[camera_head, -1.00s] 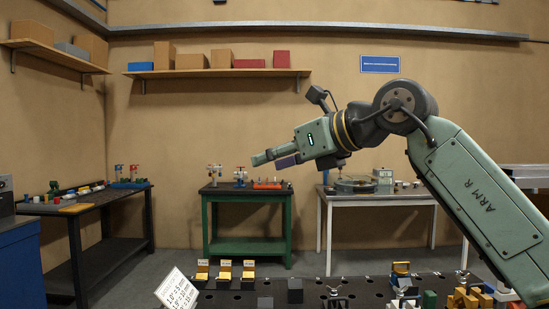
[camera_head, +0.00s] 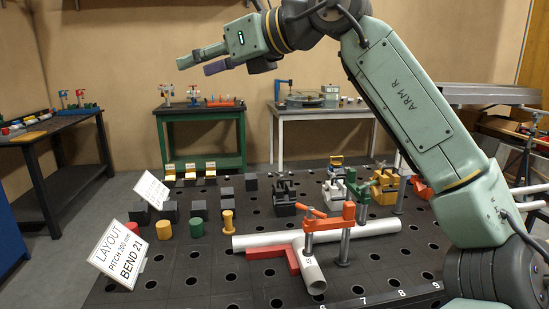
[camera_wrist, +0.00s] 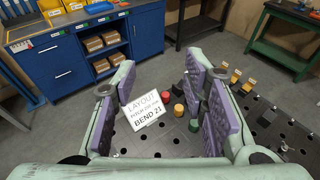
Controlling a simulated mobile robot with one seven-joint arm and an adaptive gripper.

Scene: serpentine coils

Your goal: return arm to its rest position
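My gripper (camera_head: 196,66) is at the upper left end of my green arm, raised well above the black perforated bench (camera_head: 215,270) and pointing left. In the wrist view my gripper (camera_wrist: 163,72) has its two purple-padded fingers spread wide, with nothing held between them. My arm is bent at the elbow, which is cut by the top edge of the head view. No marked rest position shows.
The bench holds a white pipe (camera_head: 268,240) with an orange clamp (camera_head: 330,220), a BEND 21 sign (camera_head: 120,255), and red, green and yellow cylinders (camera_head: 196,227). A green table (camera_head: 200,148) stands behind. The air around my gripper looks clear.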

